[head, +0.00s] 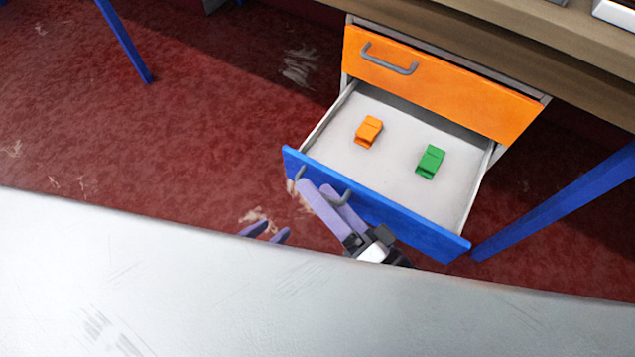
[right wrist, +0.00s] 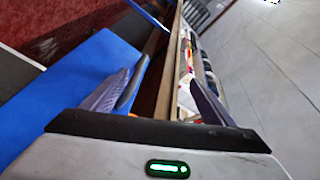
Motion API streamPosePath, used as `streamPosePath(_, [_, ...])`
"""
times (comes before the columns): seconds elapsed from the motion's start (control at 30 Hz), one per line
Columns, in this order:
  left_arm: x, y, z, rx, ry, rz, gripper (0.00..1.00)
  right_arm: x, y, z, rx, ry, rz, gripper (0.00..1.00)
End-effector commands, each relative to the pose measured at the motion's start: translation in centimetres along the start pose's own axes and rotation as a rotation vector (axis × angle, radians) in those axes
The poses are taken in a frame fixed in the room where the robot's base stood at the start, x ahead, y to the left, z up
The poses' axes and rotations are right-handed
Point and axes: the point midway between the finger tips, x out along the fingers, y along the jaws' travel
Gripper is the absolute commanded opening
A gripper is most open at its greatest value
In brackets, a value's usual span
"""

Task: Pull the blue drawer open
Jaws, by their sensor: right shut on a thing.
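The blue drawer (head: 400,222) is pulled out below an orange drawer in the head view, with its light interior in sight. Its grey bar handle (head: 343,198) is partly covered by my right gripper (head: 318,188). In the right wrist view the blue drawer front (right wrist: 72,88) lies at the left, beside the right gripper's fingers (right wrist: 155,95). My left gripper (head: 267,233) shows only its purple fingertips, apart and with nothing seen between them. The rest of it is hidden behind the white surface's edge.
An orange block (head: 368,131) and a green block (head: 431,161) lie apart in the blue drawer. The orange drawer (head: 440,85) above is shut. A white surface (head: 200,290) fills the foreground. A blue leg (head: 560,203) stands right of the drawer. Red floor (head: 180,130) is open at left.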

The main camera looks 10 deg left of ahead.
Motion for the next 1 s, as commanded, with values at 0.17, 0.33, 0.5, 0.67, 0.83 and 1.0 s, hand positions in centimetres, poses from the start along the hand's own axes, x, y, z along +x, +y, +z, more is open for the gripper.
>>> streamPosePath(0.17, [-0.2, 0.1, -0.3, 0.000, 0.001, 0.000, 0.31, -0.9, -1.1, -1.4, -0.022, 0.027, -0.035, 0.56])
streamPosePath(0.33, [-0.3, 0.1, -0.4, 0.000, 0.001, 0.000, 0.31, -2.1, -1.0, -1.2, -0.021, 0.027, -0.035, 0.52])
streamPosePath(0.5, [-0.4, 0.1, -0.5, 0.000, 0.002, 0.000, 0.31, -3.2, -0.8, -1.2, -0.021, 0.027, -0.036, 0.48])
streamPosePath(0.67, [-0.5, 0.1, -0.6, 0.000, 0.003, 0.000, 0.31, -4.3, -0.7, -1.1, -0.022, 0.027, -0.036, 0.44])
streamPosePath(0.83, [-0.6, 0.1, -0.7, 0.000, 0.003, 0.000, 0.31, -5.5, -0.5, -0.9, -0.022, 0.025, -0.035, 0.40])
streamPosePath(1.0, [-0.6, 0.1, -0.7, 0.000, 0.002, 0.001, 0.31, -6.7, -0.3, -0.6, -0.016, 0.023, -0.035, 0.17])
